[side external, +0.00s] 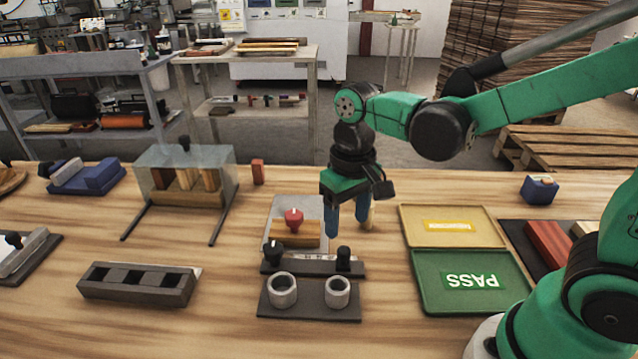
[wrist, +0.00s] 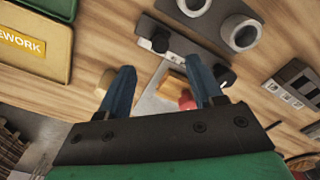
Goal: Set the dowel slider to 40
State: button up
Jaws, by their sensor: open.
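A dark rail with a pale marked strip (side external: 308,258) stands front of centre, with a black knob at its left end (side external: 273,250) and another toward its right end (side external: 343,258). I cannot tell which knob is the dowel slider, and the scale numbers are too small to read. In the wrist view the rail (wrist: 183,46) lies beyond my fingertips, with both knobs showing. My gripper (side external: 347,228) is open, pointing down behind the rail's right end, apart from the knobs. Its blue fingers also show in the wrist view (wrist: 163,78), with nothing gripped between them.
A wooden block with a red knob (side external: 293,218) sits on a grey plate left of my gripper. A tan peg (side external: 371,212) stands close behind the fingers. Two grey rings (side external: 282,291) stand in front of the rail. Yellow and green trays (side external: 420,300) lie right.

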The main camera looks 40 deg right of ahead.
aim_at(344, 249)
jog(key=shift+f, duration=2.9)
grip_shut()
